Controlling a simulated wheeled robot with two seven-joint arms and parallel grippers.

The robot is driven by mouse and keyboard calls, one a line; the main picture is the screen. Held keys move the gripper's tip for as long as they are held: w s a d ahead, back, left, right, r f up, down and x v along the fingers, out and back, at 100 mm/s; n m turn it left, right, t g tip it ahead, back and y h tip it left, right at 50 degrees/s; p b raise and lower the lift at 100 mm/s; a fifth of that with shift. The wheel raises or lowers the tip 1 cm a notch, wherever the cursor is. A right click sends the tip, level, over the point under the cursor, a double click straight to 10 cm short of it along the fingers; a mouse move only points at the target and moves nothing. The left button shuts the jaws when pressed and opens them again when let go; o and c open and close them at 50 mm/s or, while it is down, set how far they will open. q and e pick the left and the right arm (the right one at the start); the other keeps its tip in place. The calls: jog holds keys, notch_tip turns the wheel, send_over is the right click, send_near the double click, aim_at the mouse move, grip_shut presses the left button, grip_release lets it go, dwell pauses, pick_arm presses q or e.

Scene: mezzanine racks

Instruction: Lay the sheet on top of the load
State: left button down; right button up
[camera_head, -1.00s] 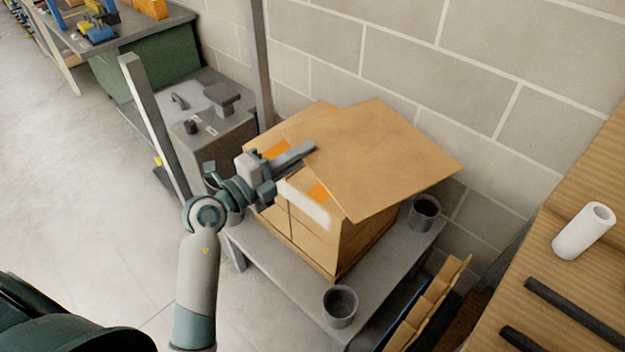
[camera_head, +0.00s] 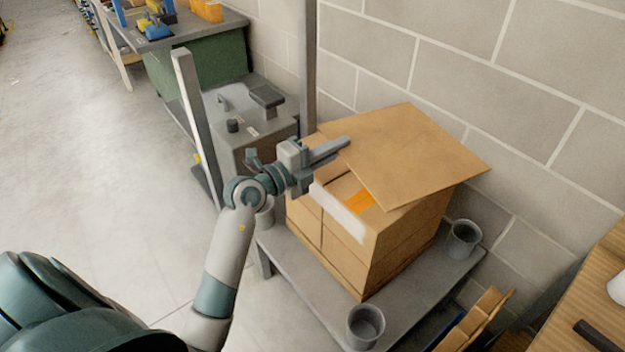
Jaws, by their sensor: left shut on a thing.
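The sheet (camera_head: 418,152) is a flat tan cardboard square. It lies tilted and turned over the load (camera_head: 372,250), a block of stacked brown cartons. The sheet covers much of the load's top, but the near left part, with an orange patch and a white label, stays bare. Its right corner juts past the load. My left gripper (camera_head: 335,150) is shut on the sheet at its left edge, above the load's left side. I cannot tell whether the sheet touches the load all over. My right gripper is not in view.
The load stands on a grey table (camera_head: 310,278) with grey cups at its near corner (camera_head: 366,325) and right corner (camera_head: 463,238). A block wall (camera_head: 450,60) is close behind. A grey post (camera_head: 200,125) and cabinet (camera_head: 250,130) stand left. Open floor lies at left.

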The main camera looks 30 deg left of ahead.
pick_arm(q)
jog(key=s+a+f+b, duration=0.2)
jog(key=s+a+f, duration=0.3)
jog(key=a, duration=0.3)
jog(key=shift+a+f, duration=0.4)
jog(key=shift+f, duration=0.15)
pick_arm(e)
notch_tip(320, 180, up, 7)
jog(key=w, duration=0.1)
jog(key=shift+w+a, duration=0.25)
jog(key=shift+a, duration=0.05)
pick_arm(q)
jog(key=shift+f+b, duration=0.9)
jog(key=shift+f, duration=1.1)
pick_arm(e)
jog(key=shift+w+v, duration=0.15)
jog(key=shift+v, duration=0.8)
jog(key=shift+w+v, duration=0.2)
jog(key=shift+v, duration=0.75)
pick_arm(q)
jog(key=shift+f, duration=0.15)
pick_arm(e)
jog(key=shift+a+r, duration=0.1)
pick_arm(q)
jog(key=c, duration=2)
grip_release()
jog(key=shift+c, duration=0.2)
jog(key=shift+o, duration=0.5)
jog(key=shift+s, duration=0.1)
